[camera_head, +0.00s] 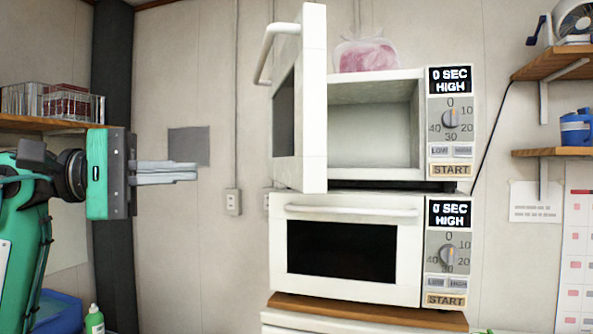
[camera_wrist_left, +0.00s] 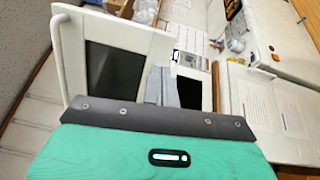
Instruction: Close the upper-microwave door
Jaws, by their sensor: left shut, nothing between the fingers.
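The upper microwave (camera_head: 375,125) stands on top of the lower one, with its inside showing empty. Its white door (camera_head: 313,100) stands wide open at the left, swung out toward me, with a white bar handle (camera_head: 275,50) on its outer face. My left gripper (camera_head: 195,172) is shut and empty, to the left of the open door and apart from it, at about the height of the door's lower part. In the left wrist view the gripper fingers (camera_wrist_left: 168,87) point toward the door (camera_wrist_left: 110,60), with its handle at the left. My right gripper is not in view.
The lower microwave (camera_head: 410,255) is closed and sits on a wooden board. A pink bag (camera_head: 366,54) lies on top of the upper microwave. Wooden shelves (camera_head: 553,64) are on the right wall, and another shelf (camera_head: 45,123) is at the left.

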